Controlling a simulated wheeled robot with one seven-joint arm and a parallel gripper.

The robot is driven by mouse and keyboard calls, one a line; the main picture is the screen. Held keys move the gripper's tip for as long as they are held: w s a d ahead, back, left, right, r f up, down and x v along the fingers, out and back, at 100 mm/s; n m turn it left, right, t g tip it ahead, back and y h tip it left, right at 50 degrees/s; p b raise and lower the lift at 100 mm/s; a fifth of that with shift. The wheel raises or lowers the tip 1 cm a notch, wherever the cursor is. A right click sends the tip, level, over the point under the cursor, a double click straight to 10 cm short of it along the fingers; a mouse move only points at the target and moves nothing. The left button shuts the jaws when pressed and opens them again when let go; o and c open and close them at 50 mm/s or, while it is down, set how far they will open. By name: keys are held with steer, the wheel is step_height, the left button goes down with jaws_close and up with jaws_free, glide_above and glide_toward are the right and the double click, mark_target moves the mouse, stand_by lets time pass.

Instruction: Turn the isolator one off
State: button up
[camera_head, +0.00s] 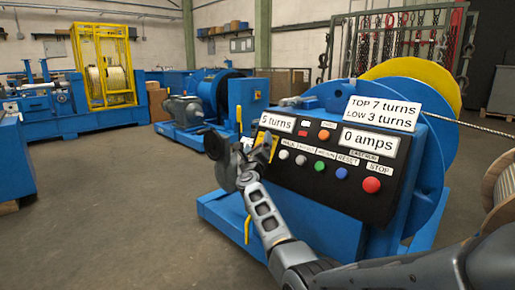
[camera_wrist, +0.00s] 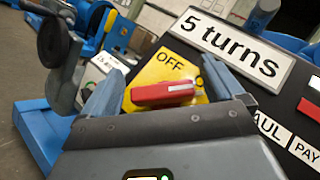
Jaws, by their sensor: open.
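The isolator shows in the wrist view as a red handle (camera_wrist: 163,93) on a yellow plate (camera_wrist: 165,68) marked OFF. The handle lies nearly level across the plate, below the word. My gripper (camera_wrist: 162,76) is open, with one finger on each side of the handle; I cannot tell whether either finger touches it. In the head view my gripper (camera_head: 258,152) is at the left end of the black control panel (camera_head: 335,190) and hides most of the isolator.
The panel carries a "5 turns" display (camera_head: 277,122), a "0 amps" display (camera_head: 370,140), several coloured buttons and a red stop button (camera_head: 371,185). A blue winch drum (camera_head: 440,150) stands behind it. Open floor (camera_head: 110,220) lies to the left.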

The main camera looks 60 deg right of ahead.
steer(key=shift+c, duration=0.3)
steer(key=c, duration=0.9)
